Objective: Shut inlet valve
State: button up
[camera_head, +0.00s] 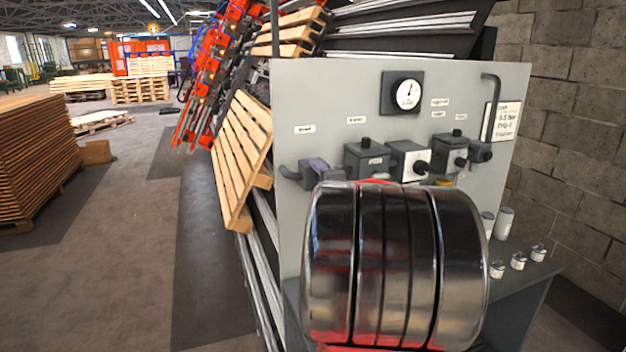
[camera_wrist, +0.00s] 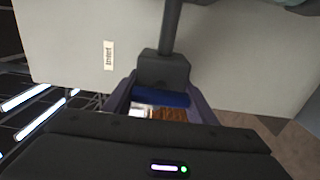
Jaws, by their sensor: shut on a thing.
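In the wrist view, the inlet valve is a dark grey body (camera_wrist: 163,70) on a dark pipe, beside a label (camera_wrist: 109,55) reading "Inlet". A blue handle (camera_wrist: 165,98) sits at its lower side. My gripper (camera_wrist: 162,103) has its purplish fingers on either side of this handle and is shut on it. In the head view, the valve is at the left end of the fittings row on the grey panel (camera_head: 300,90). My large dark shiny arm link hides most of my gripper there. I cannot tell the handle's exact angle.
A round gauge (camera_head: 407,93) is on the panel's upper part. Several grey valve and switch boxes (camera_head: 366,160) stand right of the inlet. Small canisters (camera_head: 518,261) stand on the shelf below. A tilted wooden pallet (camera_head: 241,150) is close left.

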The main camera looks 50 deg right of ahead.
jog(key=shift+a+f, duration=0.1)
jog(key=shift+f, duration=0.1)
jog(key=o, duration=0.8)
jog(key=shift+o, duration=1.3)
jog(key=shift+r, duration=0.1)
jog(key=v, duration=1.3)
jog(key=shift+s, duration=0.3)
jog(key=shift+a, duration=0.1)
